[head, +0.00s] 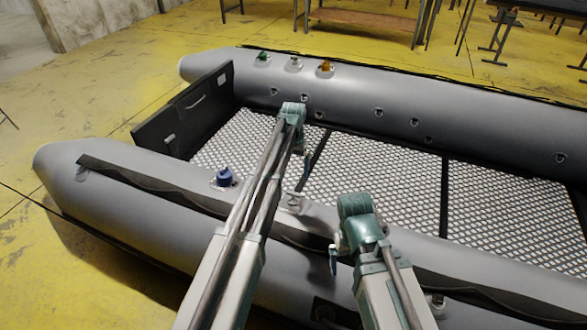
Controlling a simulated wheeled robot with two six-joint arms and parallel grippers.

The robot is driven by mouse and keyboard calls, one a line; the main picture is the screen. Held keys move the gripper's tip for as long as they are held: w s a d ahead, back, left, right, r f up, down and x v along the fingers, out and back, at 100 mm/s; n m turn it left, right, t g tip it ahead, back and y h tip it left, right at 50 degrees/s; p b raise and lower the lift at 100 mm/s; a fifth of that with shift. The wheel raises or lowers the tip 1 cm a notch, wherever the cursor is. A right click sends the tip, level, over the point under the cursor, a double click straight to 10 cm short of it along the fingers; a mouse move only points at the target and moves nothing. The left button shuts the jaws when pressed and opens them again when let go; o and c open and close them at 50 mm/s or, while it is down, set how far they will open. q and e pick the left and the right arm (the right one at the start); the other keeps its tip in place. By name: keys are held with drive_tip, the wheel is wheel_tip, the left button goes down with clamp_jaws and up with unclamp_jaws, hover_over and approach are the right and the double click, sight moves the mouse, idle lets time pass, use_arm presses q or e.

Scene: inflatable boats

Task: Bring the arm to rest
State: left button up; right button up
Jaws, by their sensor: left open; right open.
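My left arm (262,190) reaches out over the near tube and the boat's floor. Its gripper (305,178) hangs below the wrist above the floor, small and partly hidden. My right arm (386,285) is folded shorter over the near tube, its elbow-like teal joint (356,206) raised. The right gripper (333,262) points down beside the near tube. Both grippers are open, and I see nothing held in either.
The grey inflatable boat (480,110) has a patterned floor (385,175) and a black transom (185,108). A blue valve cap (224,177) sits on the near tube. Green (263,56) and orange (326,66) caps sit on the far tube. Work tables (362,18) stand behind.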

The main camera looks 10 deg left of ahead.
sight(293, 193)
use_arm(q)
wheel_tip(293, 193, up, 2)
drive_tip(key=shift+r+p, duration=0.1)
drive_tip(key=shift+p, duration=0.45)
use_arm(e)
wheel_tip(293, 193, up, 2)
use_arm(q)
drive_tip(key=shift+f, duration=0.2)
use_arm(e)
drive_tip(key=shift+f, duration=0.15)
use_arm(q)
wheel_tip(293, 193, down, 13)
drive_tip(key=b, duration=1.3)
drive_tip(key=shift+f+b, duration=0.15)
drive_tip(key=shift+b, duration=0.15)
use_arm(e)
wheel_tip(293, 193, down, 13)
drive_tip(key=shift+d, duration=0.1)
